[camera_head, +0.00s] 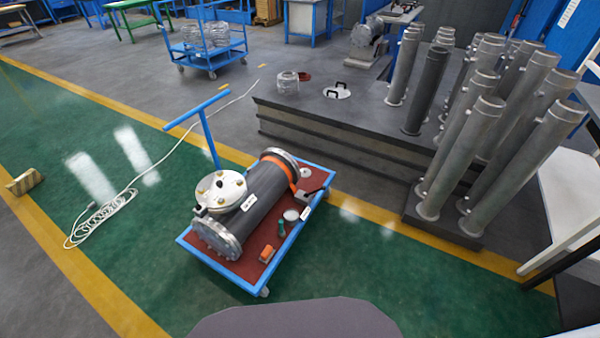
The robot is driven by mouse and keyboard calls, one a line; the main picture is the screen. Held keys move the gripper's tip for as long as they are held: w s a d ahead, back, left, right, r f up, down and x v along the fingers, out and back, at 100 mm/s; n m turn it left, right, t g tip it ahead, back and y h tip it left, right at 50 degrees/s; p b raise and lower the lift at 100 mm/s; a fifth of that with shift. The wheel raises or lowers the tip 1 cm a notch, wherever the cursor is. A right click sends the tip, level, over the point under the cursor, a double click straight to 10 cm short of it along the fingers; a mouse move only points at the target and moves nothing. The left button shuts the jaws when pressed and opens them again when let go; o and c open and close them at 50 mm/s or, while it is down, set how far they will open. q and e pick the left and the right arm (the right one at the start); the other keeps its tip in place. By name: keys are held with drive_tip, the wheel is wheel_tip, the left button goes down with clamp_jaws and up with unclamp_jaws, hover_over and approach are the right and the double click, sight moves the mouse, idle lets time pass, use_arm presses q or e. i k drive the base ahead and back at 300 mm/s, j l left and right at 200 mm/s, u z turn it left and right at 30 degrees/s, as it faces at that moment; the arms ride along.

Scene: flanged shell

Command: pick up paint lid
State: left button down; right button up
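I cannot tell for sure which thing is the paint lid. A small pale round disc (291,215) lies on the red top of a blue-framed cart (228,273), to the right of the flanged shell. A second small light disc (305,172) lies near the cart's far right corner, by the orange band. The flanged shell (262,205) is a grey cylinder with metal end flanges and a round bolted cover (221,188) on its left. Neither of my grippers shows in the head view.
An orange block (266,254) and a green-handled tool (282,229) lie on the cart's near right. A dark platform (330,133) behind carries a white disc with black handles (337,91). Tall grey flanged pipes (470,150) stand at right. A white cable (100,215) lies on the green floor.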

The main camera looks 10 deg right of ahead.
sight(305, 172)
drive_tip(key=i+l+u, duration=0.15)
drive_tip(key=l, duration=0.15)
drive_tip(key=i+l+u, duration=0.15)
drive_tip(key=l, duration=0.2)
drive_tip(key=l+u, duration=0.1)
drive_tip(key=l, duration=0.25)
drive_tip(key=i+l+u, duration=0.1)
drive_tip(key=l, duration=0.2)
drive_tip(key=i+l+u, duration=0.25)
drive_tip(key=l, duration=0.35)
drive_tip(key=i+l+u, duration=0.4)
drive_tip(key=i+l, duration=0.2)
drive_tip(key=l, duration=0.3)
drive_tip(key=i+l+u, duration=0.4)
drive_tip(key=i+l, duration=0.15)
drive_tip(key=l, duration=0.15)
